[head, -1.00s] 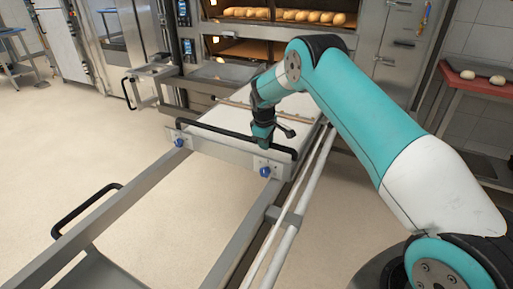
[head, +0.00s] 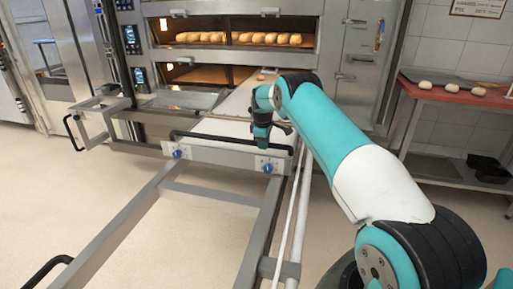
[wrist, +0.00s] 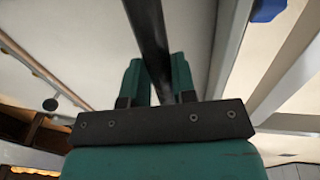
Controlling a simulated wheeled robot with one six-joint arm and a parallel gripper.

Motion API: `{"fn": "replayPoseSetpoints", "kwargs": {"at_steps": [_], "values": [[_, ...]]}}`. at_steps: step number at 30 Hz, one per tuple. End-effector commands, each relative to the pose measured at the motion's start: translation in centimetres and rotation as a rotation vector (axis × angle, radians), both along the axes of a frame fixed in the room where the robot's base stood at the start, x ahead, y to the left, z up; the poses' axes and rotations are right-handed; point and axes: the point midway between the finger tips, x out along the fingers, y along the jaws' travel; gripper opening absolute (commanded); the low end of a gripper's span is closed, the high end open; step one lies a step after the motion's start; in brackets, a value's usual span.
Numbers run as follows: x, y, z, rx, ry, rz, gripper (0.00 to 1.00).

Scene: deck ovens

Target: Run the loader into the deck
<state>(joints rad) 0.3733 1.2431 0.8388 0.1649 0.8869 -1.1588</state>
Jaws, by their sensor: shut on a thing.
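The loader (head: 222,130) is a long, pale flat board with a metal front plate, two blue knobs and a black bar handle (head: 205,137). It lies on a metal rail frame (head: 160,185), and its far end reaches the lower opening of the deck oven (head: 338,85). My gripper (head: 262,143) is at the right part of the handle. In the wrist view, the teal fingers (wrist: 157,78) are shut around the black bar (wrist: 148,25). The lower deck (head: 200,75) is open and lit. My arm hides part of the loader's right side and far end.
Several loaves (head: 270,39) sit in the lit upper deck. A metal bracket frame (head: 98,112) stands left of the loader. A red-topped table (head: 455,90) with dough pieces stands at the right. Open floor (head: 70,200) lies at the left.

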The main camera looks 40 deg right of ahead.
Motion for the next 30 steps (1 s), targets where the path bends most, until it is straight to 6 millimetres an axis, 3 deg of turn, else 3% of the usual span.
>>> {"fn": "replayPoseSetpoints", "kwargs": {"at_steps": [6,18,19,22,30], "values": [[0.1,-1.3,0.0,0.001,-0.006,0.004,0.0],[0.1,-2.0,0.2,-0.003,-0.013,0.001,0.0],[0.1,-2.0,0.2,-0.003,-0.013,0.001,0.28],[0.0,-2.1,0.2,-0.002,-0.012,0.0,0.5],[-0.1,-1.9,0.2,0.0,-0.006,-0.002,0.5]]}}
